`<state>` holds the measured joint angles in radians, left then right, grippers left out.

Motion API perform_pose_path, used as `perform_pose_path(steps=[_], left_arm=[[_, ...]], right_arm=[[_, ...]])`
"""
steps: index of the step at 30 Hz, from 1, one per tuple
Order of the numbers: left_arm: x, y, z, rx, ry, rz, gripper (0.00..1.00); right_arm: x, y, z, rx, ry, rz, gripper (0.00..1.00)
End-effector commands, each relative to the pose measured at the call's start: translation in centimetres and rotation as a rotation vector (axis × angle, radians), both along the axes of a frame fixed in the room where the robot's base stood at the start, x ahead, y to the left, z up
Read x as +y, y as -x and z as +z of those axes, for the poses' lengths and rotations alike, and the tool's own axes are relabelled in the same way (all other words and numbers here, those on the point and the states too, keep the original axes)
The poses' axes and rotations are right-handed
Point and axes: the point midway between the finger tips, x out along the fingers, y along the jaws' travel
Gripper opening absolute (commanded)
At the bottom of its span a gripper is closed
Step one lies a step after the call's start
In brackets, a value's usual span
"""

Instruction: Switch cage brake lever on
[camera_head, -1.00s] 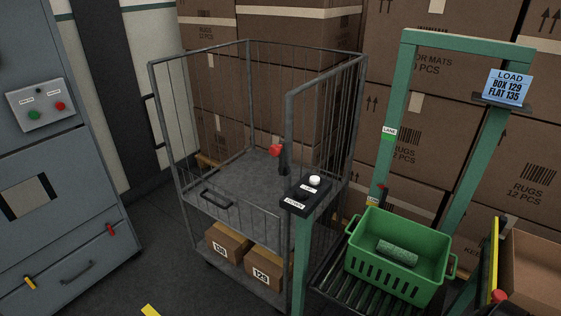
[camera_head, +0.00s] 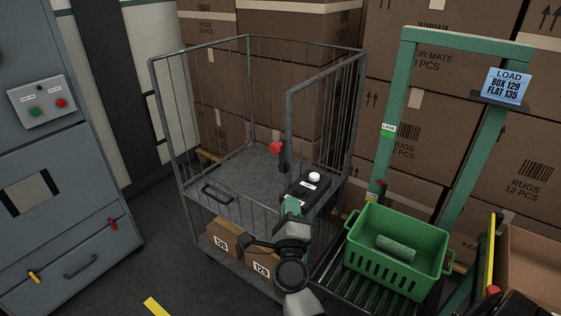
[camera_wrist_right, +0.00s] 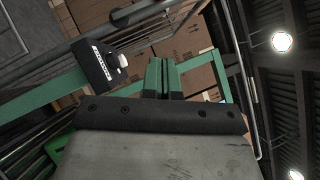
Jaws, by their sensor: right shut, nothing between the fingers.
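The grey wire cage (camera_head: 170,115) stands in the middle of the head view. A dark lever with a red knob (camera_head: 276,148) is on its near right side, which I take for the brake lever. My right gripper (camera_head: 292,203) has green fingers and is raised in front of the cage, below and apart from the red knob. In the right wrist view its two fingers (camera_wrist_right: 162,76) are together with nothing between them. The red knob cannot be made out in that view. My left gripper is not in view.
A black control box with a white button (camera_head: 314,177) is just beside my right gripper; it also shows in the wrist view (camera_wrist_right: 92,66). A green crate (camera_head: 385,270) holding a green roll sits on rollers at right. Boxes lie on the cage's lower shelf. A grey cabinet (camera_head: 70,190) stands at left.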

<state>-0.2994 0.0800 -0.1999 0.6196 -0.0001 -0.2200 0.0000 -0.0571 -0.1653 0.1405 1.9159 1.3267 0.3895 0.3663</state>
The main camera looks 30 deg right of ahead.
Motion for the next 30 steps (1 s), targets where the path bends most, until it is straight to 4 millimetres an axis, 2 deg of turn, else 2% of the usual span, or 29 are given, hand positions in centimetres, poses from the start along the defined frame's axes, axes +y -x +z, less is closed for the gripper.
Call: perform_pose_path(steps=[5,16,22,30], left_arm=[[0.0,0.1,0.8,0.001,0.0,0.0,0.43],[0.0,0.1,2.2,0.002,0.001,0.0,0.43],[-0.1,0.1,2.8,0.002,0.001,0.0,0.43],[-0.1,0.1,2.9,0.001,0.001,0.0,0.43]], right_arm=[[-1.1,-1.7,0.9,-0.002,0.003,-0.001,0.0],[-5.4,-7.9,2.9,0.0,0.005,0.0,0.0],[-4.8,-10.4,4.1,0.0,0.002,0.002,0.0],[-4.5,-11.4,4.5,0.001,0.002,0.0,0.0]])
